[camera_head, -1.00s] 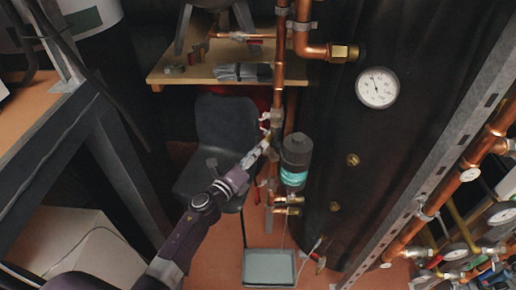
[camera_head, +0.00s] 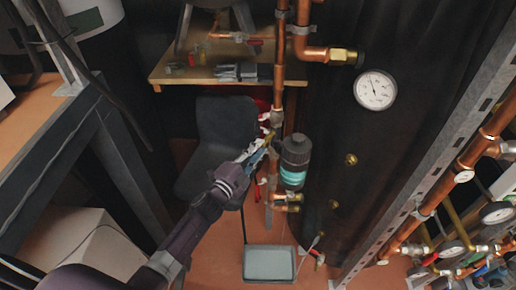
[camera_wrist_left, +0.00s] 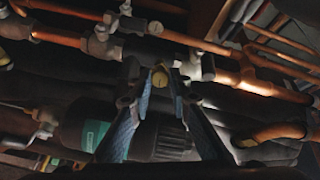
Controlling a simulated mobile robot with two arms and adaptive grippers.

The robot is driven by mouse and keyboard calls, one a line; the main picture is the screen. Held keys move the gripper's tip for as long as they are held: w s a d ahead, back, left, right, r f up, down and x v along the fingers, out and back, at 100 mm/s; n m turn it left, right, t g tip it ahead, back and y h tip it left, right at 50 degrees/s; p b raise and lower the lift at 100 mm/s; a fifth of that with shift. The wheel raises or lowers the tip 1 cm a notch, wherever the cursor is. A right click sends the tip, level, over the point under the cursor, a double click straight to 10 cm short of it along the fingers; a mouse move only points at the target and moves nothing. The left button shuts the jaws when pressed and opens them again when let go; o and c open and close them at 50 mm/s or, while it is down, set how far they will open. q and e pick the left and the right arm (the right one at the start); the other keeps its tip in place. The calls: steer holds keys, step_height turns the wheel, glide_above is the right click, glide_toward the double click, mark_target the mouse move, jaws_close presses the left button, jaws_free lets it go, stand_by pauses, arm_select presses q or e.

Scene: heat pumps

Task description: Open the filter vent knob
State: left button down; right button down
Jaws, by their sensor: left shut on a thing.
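The filter (camera_head: 294,160) is a dark canister with a teal band on the copper pipework, in the middle of the head view. In the left wrist view its dark body (camera_wrist_left: 150,135) lies behind my fingers. The vent knob (camera_wrist_left: 160,78) shows as a small brass-coloured round piece between my fingertips. My left gripper (camera_head: 266,145) reaches up to the left side of the filter's top. In the left wrist view the gripper (camera_wrist_left: 160,80) has its blue-padded fingers closed on the knob. The knob itself is hard to make out in the head view. My right gripper is not in view.
A vertical copper pipe (camera_head: 279,60) runs close beside the gripper. A dark chair (camera_head: 218,140) stands behind my left arm. A grey tray (camera_head: 269,264) lies on the floor below the filter. A metal strut (camera_head: 428,180) and more pipes stand at the right.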

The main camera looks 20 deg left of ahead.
arm_select(q)
steer(key=shift+n, duration=1.1)
steer(key=c, duration=1.8)
jaws_free()
steer(key=v, duration=1.2)
steer(key=shift+f, duration=0.1)
